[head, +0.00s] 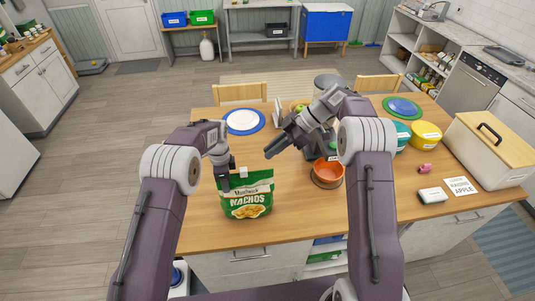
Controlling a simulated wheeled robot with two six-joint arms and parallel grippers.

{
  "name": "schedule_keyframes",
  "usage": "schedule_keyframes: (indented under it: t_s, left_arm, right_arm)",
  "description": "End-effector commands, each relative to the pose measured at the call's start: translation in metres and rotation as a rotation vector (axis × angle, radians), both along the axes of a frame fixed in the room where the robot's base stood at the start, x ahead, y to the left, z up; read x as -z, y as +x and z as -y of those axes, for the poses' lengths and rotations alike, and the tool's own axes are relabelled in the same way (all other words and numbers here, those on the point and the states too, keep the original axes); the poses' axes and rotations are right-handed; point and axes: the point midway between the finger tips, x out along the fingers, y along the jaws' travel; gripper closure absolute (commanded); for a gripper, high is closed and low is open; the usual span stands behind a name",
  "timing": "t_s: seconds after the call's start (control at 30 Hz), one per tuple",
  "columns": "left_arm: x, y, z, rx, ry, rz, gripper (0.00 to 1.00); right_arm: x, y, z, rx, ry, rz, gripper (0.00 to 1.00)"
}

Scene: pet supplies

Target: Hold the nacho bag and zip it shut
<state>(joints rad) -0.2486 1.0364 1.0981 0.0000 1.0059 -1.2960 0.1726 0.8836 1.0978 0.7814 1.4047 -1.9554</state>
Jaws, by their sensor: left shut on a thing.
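The green nacho bag (247,201) stands upright near the front edge of the wooden table, its printed front facing me. A small pale piece (243,172) sits at its top edge, left of the middle. My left gripper (226,174) is shut on the bag's upper left corner. My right gripper (272,151) is above the table, behind and to the right of the bag and apart from it. It points down to the left, and I cannot tell whether its fingers are open.
An orange bowl (328,173) stands right of the bag. A white plate on a blue mat (260,128) lies behind. Teal and yellow containers (426,134), a large lidded box (492,158), a small pink object (425,168) and a card (460,187) occupy the right. The table left of the bag is narrow.

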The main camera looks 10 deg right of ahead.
Motion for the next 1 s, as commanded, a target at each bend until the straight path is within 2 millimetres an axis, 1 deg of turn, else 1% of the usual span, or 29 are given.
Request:
schedule_keyframes:
  t_s: [0.07, 0.1, 0.17, 0.2, 0.3, 0.4, 0.43, 0.5, 0.57, 0.63, 0.73, 0.87, 0.97, 1.0]
  left_arm:
    - [0.004, -0.003, -0.001, 0.000, 0.002, -0.009, 1.00]
    - [0.004, -0.003, -0.001, 0.000, 0.002, -0.009, 1.00]
    - [0.004, -0.003, -0.001, 0.000, 0.002, -0.010, 1.00]
    - [0.004, -0.003, -0.001, 0.000, 0.003, -0.010, 1.00]
    - [0.004, -0.003, -0.001, 0.000, 0.002, -0.009, 1.00]
    - [0.004, -0.003, -0.001, 0.000, 0.002, -0.009, 1.00]
    - [0.004, -0.003, -0.001, 0.000, 0.002, -0.009, 1.00]
    - [0.004, -0.003, -0.001, 0.000, 0.002, -0.010, 1.00]
    - [0.004, -0.003, -0.001, 0.000, 0.002, -0.010, 1.00]
    - [0.004, -0.003, -0.001, 0.000, 0.003, -0.010, 1.00]
    - [0.004, -0.003, -0.001, 0.000, 0.003, -0.010, 1.00]
    - [0.004, -0.003, -0.001, 0.000, 0.003, -0.010, 1.00]
    - [0.004, -0.003, -0.001, 0.000, 0.003, -0.009, 1.00]
    - [0.004, -0.003, -0.001, 0.000, 0.003, -0.009, 1.00]
  right_arm:
    - [0.005, 0.010, 0.003, 0.119, -0.014, -0.057, 1.00]
    - [0.014, 0.014, 0.005, 0.223, -0.020, -0.122, 1.00]
    - [0.029, 0.016, 0.008, 0.418, -0.028, -0.248, 1.00]
    - [0.034, 0.015, 0.012, 0.567, -0.031, -0.328, 1.00]
    - [0.035, 0.004, 0.022, 0.915, -0.021, -0.493, 1.00]
    - [0.027, -0.015, 0.031, 1.144, -0.001, -0.578, 1.00]
    - [0.024, -0.022, 0.032, 1.187, 0.005, -0.589, 1.00]
    - [0.014, -0.036, 0.033, 1.226, 0.011, -0.588, 1.00]
    - [0.005, -0.045, 0.031, 1.226, 0.016, -0.580, 1.00]
    - [-0.006, -0.046, 0.031, 1.223, 0.025, -0.557, 1.00]
    - [-0.015, -0.044, 0.031, 1.220, 0.034, -0.537, 1.00]
    - [-0.012, -0.043, 0.029, 1.218, 0.034, -0.537, 1.00]
    - [-0.003, -0.039, 0.023, 1.216, 0.033, -0.540, 1.00]
    - [0.004, -0.037, 0.020, 1.215, 0.031, -0.541, 1.00]
